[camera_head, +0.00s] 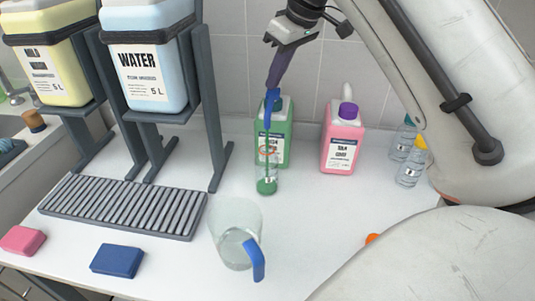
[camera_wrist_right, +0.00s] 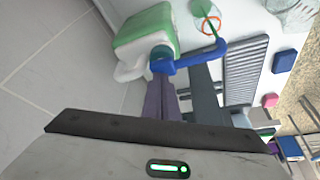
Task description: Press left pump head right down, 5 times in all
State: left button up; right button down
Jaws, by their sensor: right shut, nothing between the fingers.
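The left pump head is blue (camera_head: 269,105), on a green bottle (camera_head: 283,140) with a teal cap, by the back wall. A thin green line runs from its spout into a clear vessel (camera_head: 267,186) with green liquid at the bottom and a red ring mark. My right gripper (camera_head: 271,86) is shut and empty, with its purple fingers pointing down at the top of the pump head. In the right wrist view the fingertips lie at the blue head (camera_wrist_right: 185,64) and look in contact with it. My left gripper is not in view.
A pink bottle (camera_head: 340,145) with a white pump head stands to the right, then small clear bottles (camera_head: 411,172). A clear jug (camera_head: 236,225) with a blue handle stands in front. A slatted grey tray (camera_head: 125,205), two sponges and container stands are left.

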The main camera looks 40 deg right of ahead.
jog(key=shift+s, duration=0.1)
jog(key=shift+r+p, duration=2)
jog(key=shift+f, duration=0.2)
jog(key=shift+f+b, duration=1.4)
jog(key=shift+f, duration=0.55)
jog(key=shift+r+p, duration=1.8)
jog(key=shift+r, duration=0.35)
